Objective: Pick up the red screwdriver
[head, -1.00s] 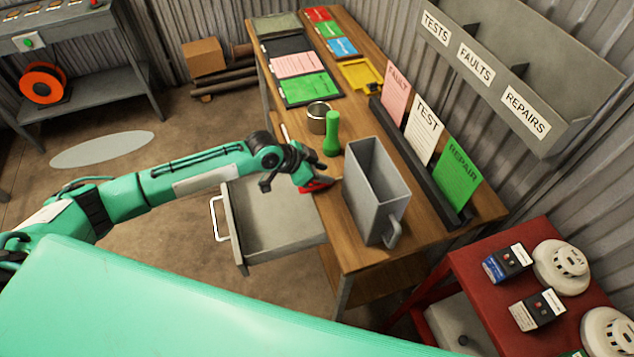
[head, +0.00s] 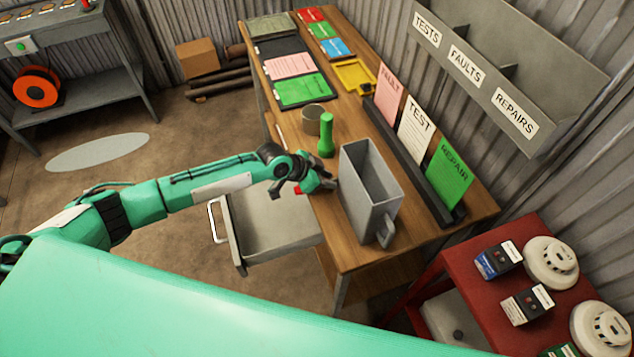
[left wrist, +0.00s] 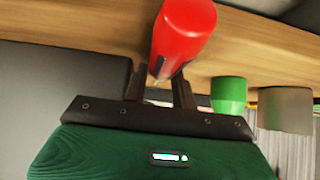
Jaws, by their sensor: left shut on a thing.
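My left gripper (head: 322,182) is at the table's front edge, just left of the grey bin and above the open drawer. It is shut on the red screwdriver, whose thick red handle (left wrist: 183,35) shows large between the two dark fingers in the left wrist view. In the head view only a small red part of the screwdriver (head: 298,190) shows beside the fingers; the rest is hidden by the gripper. I cannot tell whether the screwdriver touches the tabletop. My right gripper is not in view.
The grey bin (head: 368,185) stands close right of the gripper. A green torch-like object (head: 326,138) and a metal cup (head: 312,112) stand behind it. The open drawer (head: 270,222) juts out below. Cards stand in a dark rack (head: 400,145) along the back.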

